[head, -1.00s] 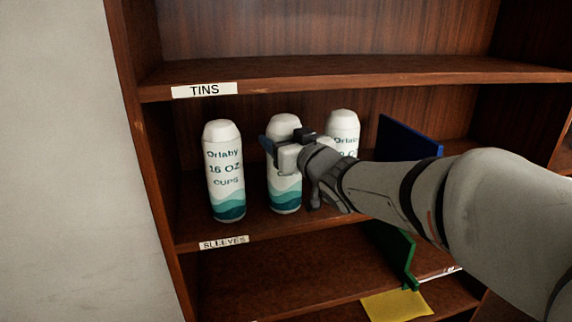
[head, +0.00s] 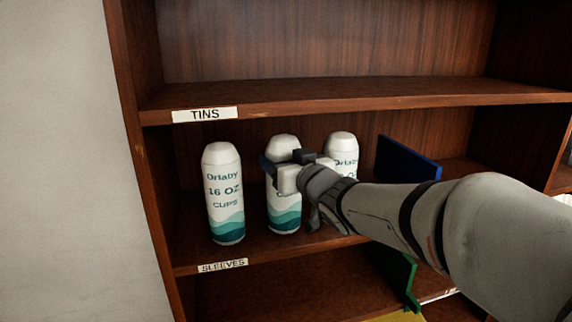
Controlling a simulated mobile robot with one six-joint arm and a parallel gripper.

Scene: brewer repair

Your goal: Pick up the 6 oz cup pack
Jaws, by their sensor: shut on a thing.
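Three white cup packs with teal wave bands stand upright on the shelf above the SLEEVES label. The left pack (head: 225,195) reads 16 OZ. The middle pack (head: 284,217) has its size print hidden behind my gripper (head: 285,175). The right pack (head: 342,148) is partly covered by my gripper and arm, and its size cannot be read in full. My gripper is shut on the middle pack, around its upper half. The pack is upright; whether its base touches the shelf is hard to tell.
The shelf board labelled TINS (head: 350,98) runs above the packs. A blue panel (head: 408,160) stands to the right on the same shelf. A green panel (head: 411,285) and a yellow item (head: 402,317) are lower down. The cabinet's left side wall (head: 140,170) is close to the left pack.

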